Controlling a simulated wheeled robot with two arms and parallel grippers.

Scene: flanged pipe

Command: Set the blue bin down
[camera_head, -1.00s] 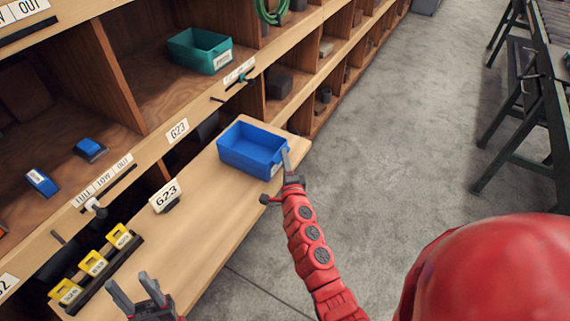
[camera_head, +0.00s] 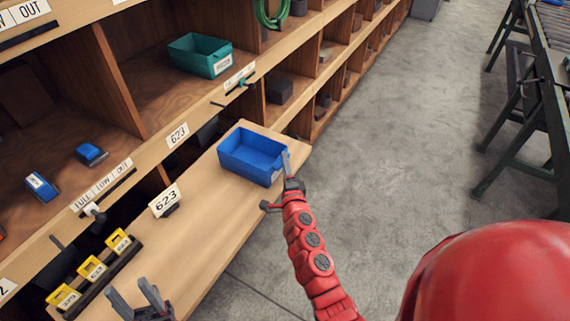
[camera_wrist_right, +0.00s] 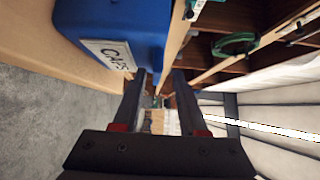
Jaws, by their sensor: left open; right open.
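The blue bin (camera_head: 252,158) is empty and sits upright on the far end of the wooden ledge (camera_head: 190,235). In the right wrist view the bin (camera_wrist_right: 120,22) shows a white label reading CAPS. My right gripper (camera_head: 289,170) is at the bin's right side, close to its wall; its jaws (camera_wrist_right: 160,85) are open with nothing between them. I cannot tell whether a finger touches the bin. My left gripper (camera_head: 138,296) is open and empty over the near end of the ledge, well away from the bin.
A teal bin (camera_head: 200,55) sits on the shelf behind. A green-framed table (camera_head: 530,110) stands far right. The ledge between sign and blue bin is clear.

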